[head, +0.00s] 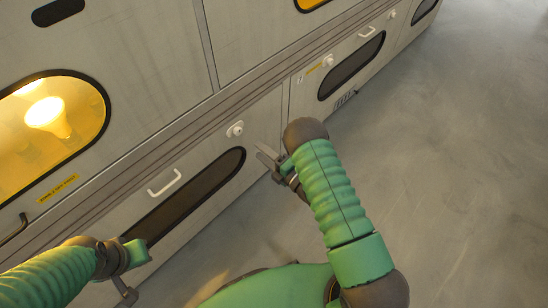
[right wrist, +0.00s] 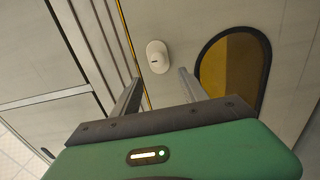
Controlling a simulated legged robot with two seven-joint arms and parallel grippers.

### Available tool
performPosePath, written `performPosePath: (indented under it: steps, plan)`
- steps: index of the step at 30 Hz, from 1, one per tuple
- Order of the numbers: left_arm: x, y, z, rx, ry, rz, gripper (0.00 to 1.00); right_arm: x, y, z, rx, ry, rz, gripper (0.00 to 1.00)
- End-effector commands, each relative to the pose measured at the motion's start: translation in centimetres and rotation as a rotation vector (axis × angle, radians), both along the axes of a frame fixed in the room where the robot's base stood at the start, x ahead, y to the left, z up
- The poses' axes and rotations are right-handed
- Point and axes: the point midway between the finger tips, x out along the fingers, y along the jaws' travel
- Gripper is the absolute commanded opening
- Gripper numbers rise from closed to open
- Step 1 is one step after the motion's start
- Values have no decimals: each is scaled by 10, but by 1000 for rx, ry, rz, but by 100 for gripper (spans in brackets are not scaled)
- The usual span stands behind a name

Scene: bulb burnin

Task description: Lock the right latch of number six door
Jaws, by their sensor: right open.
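A white oval latch (head: 235,129) sits at the upper right of a lower grey door (head: 200,143) with a dark oval window and a white handle (head: 165,182). I cannot read a door number. My right gripper (head: 268,158) is open and empty, a little to the right of and below the latch in the head view. In the right wrist view the latch (right wrist: 157,57) shows a small dark slot and appears between and beyond the two fingertips (right wrist: 156,76), apart from them. My left gripper (head: 130,272) is at the lower left; its jaws are unclear.
Another lower door with a dark window (head: 352,65), a latch (head: 328,60) and a handle (head: 367,32) is at the right. A lit bulb (head: 46,115) glows behind an upper window at the left. The grey floor (head: 460,150) at the right is clear.

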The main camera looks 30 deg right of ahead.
Motion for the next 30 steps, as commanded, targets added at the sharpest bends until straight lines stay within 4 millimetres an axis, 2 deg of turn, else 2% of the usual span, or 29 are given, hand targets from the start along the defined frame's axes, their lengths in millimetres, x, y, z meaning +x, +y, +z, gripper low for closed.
performPosePath:
  steps: [1,3,6,12,25,28,30]
  plan:
    - [0,0,9,0,0,0,0,-14,-5,3,0,6,-3,51]
    - [0,0,13,0,0,0,0,-30,-11,2,-1,5,-1,51]
    - [0,0,16,0,0,0,0,-48,-18,1,0,4,-2,51]
    - [0,0,18,0,0,0,0,-61,-22,-1,0,0,1,51]
    - [0,0,18,0,0,0,0,-58,-22,0,2,8,-3,51]
    - [0,0,18,0,0,0,0,-39,-24,6,32,85,-36,51]
    - [0,0,18,0,0,0,0,-18,-28,15,88,199,-97,51]
